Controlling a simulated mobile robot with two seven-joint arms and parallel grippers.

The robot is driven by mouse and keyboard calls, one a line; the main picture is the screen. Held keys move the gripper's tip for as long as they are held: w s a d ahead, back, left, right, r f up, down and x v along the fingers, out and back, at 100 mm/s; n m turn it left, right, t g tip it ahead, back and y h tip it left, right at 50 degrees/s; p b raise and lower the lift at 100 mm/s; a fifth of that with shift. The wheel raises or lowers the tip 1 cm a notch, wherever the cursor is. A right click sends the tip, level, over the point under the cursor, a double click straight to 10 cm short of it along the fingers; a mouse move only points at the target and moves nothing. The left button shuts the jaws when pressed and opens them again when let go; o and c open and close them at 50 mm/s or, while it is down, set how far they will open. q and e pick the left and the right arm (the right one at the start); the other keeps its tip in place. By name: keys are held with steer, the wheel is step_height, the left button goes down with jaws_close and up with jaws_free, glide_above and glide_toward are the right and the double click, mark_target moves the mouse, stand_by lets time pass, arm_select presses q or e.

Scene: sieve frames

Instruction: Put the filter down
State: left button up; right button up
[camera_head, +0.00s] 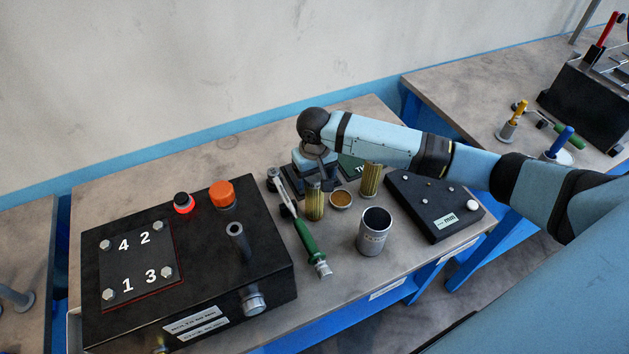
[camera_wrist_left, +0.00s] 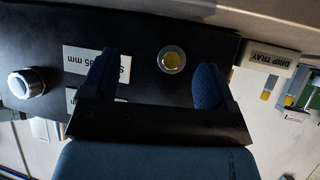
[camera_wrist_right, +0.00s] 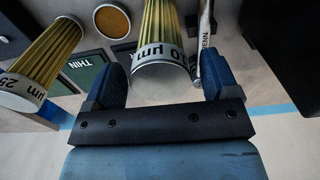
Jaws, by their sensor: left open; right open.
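A pleated brass filter (camera_head: 314,203) stands upright on the table. A second pleated filter (camera_head: 370,180) stands to its right, with a round brass disc (camera_head: 341,199) between them. My right gripper (camera_head: 316,172) is just behind the first filter, near its top. Another filter, marked "25 µm" (camera_wrist_right: 42,65), is at the left. My left gripper (camera_wrist_left: 152,82) is open and empty; the head view does not show it.
A black box (camera_head: 265,255) with a numbered plate (camera_head: 137,262) fills the table's left side. A green-handled tool (camera_head: 305,238), a metal cup (camera_head: 374,232) and a black holder plate (camera_head: 430,205) stand close around the filters. A drip tray label (camera_wrist_left: 268,55) shows in the left wrist view.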

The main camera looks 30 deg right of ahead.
step_height(320, 180, up, 10)
steer(key=shift+b, duration=0.3)
stand_by(0.4)
